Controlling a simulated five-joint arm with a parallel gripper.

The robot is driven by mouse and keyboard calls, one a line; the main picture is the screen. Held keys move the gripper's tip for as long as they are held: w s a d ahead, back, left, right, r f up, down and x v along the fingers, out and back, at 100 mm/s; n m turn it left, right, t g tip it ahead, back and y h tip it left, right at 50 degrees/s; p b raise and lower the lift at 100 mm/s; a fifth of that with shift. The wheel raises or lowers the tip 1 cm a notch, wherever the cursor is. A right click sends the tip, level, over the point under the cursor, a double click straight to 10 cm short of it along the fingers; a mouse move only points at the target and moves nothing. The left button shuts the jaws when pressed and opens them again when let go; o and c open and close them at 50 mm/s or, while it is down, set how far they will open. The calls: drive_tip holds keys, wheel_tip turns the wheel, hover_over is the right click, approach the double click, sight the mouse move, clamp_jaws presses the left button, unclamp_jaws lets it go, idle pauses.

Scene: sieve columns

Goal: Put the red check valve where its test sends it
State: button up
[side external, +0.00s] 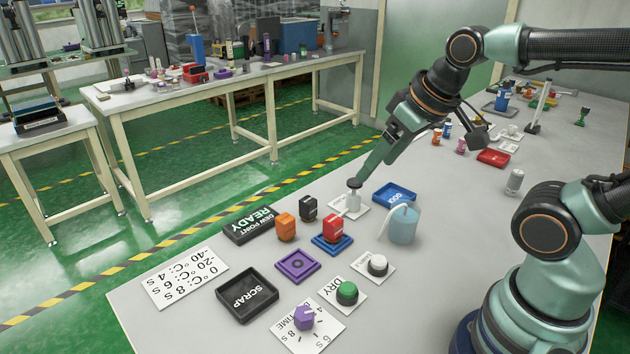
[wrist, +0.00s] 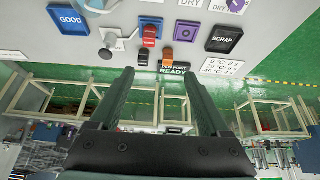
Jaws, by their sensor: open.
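The red check valve (side external: 333,229) stands on a blue square pad (side external: 331,243); in the wrist view it (wrist: 149,32) shows beyond the fingertips. My gripper (side external: 370,165) is open and empty, its fingers (wrist: 157,85) wide apart. In the side view its tips are near a black-topped plunger (side external: 354,183) on a white card; in the wrist view the plunger is left of the fingers. A blue GOOD tray (side external: 394,195) and a black SCRAP tray (side external: 247,295) look empty.
An orange valve (side external: 286,227) and a black valve (side external: 308,208) stand near the red one. A purple pad (side external: 297,265) is empty. A green DRY button (side external: 347,293), white button (side external: 377,265), purple TIME knob (side external: 304,318), times card (side external: 185,278) and light-blue vessel (side external: 404,224) are around.

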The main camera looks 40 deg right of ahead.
drive_tip(key=m+g, duration=0.6)
drive_tip(key=m, duration=1.2)
hover_over(333, 219)
wheel_tip(333, 219, down, 10)
wheel_tip(333, 219, down, 12)
drive_tip(key=shift+s+f, duration=0.1)
drive_tip(key=shift+f, duration=0.05)
clamp_jaws()
